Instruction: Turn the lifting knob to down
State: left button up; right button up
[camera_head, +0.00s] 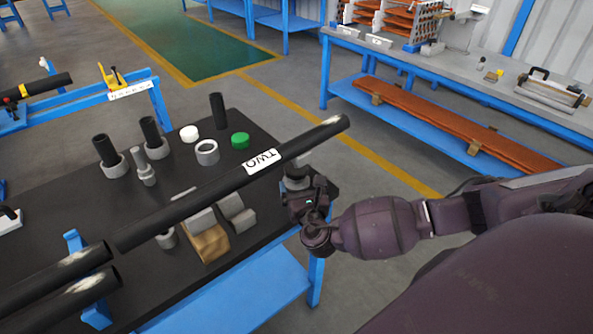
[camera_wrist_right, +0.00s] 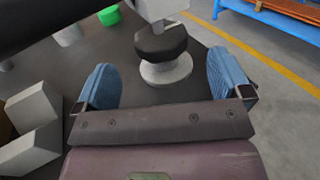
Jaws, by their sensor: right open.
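The lifting knob (camera_wrist_right: 160,42) is a dark, faceted piece on a round grey base (camera_wrist_right: 166,72), below a light grey block. My right gripper (camera_wrist_right: 160,62) is open, with one blue-padded finger to each side of the knob's base and a gap on both sides. In the head view my right gripper (camera_head: 303,197) is at the right end of the black table, beside the support under the long black pipe (camera_head: 200,195) labelled "TWO". The gripper mostly hides the knob there. My left gripper is not in view.
The pipe passes just above my right gripper. Grey blocks (camera_head: 236,212) and a brown block (camera_head: 209,245) stand left of it. Short black tubes, grey rings and a green cap (camera_head: 240,140) are on the black table (camera_head: 70,193).

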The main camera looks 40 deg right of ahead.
aim_at(299, 177)
jog(key=x, duration=0.6)
jog(key=shift+w+d+b, duration=0.15)
jog(key=shift+w+b, duration=0.15)
jog(key=shift+b, duration=0.05)
jog(key=c, duration=0.9)
